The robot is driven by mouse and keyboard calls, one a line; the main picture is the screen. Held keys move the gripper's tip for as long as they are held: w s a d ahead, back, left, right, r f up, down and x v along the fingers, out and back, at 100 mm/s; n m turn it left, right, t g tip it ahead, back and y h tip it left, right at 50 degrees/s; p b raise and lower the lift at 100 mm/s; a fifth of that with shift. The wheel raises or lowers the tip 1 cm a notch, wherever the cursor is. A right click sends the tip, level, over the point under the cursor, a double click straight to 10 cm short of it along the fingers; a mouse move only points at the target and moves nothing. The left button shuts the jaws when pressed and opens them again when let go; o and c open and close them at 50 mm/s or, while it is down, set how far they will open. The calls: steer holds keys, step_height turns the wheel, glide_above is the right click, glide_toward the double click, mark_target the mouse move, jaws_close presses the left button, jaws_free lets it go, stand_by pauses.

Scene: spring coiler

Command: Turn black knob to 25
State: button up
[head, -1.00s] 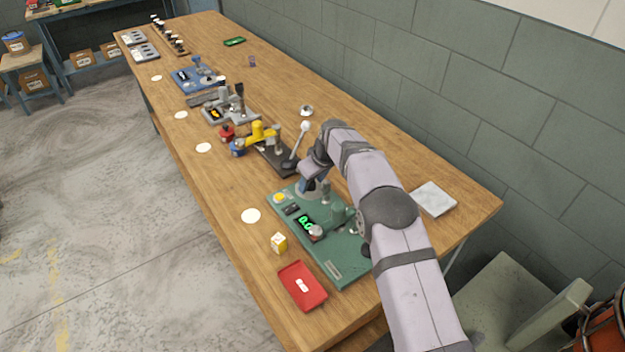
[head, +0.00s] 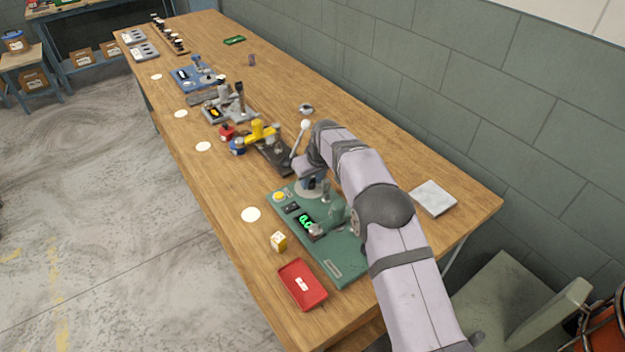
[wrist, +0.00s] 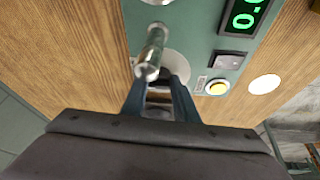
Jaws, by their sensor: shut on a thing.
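The green coiler base (head: 345,268) stands on the near part of the bench, with a lit green display (head: 306,221) that seems to read 0.0; the display (wrist: 246,14) is cut off in the wrist view. A pale round dial plate (wrist: 177,66) sits on the base. My gripper (wrist: 160,93) is over the dial plate, its two fingers closed on a dark part between them, apparently the black knob (wrist: 159,97). The knob is mostly hidden by the fingers, and its setting cannot be read. In the head view my wrist hides it.
A metal post (wrist: 152,52) rises close to my fingers. A yellow button (head: 279,197) and a dark switch are on the base. A lever (head: 299,143) stands just behind my wrist.

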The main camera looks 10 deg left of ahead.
steer(key=m, duration=0.1)
steer(key=m+h, duration=0.1)
steer(key=m, duration=0.2)
steer(key=shift+s+a+t+h, duration=0.1)
steer(key=shift+a+t+h, duration=0.2)
steer(key=shift+a+m+h+p, duration=0.1)
steer(key=shift+m+h+p, duration=0.5)
steer(key=shift+m, duration=1.4)
steer(key=o, duration=1)
steer(key=shift+r, duration=0.1)
steer(key=b+v, duration=0.2)
steer(key=v, duration=0.5)
steer(key=shift+b, duration=0.3)
steer(key=shift+r, duration=0.1)
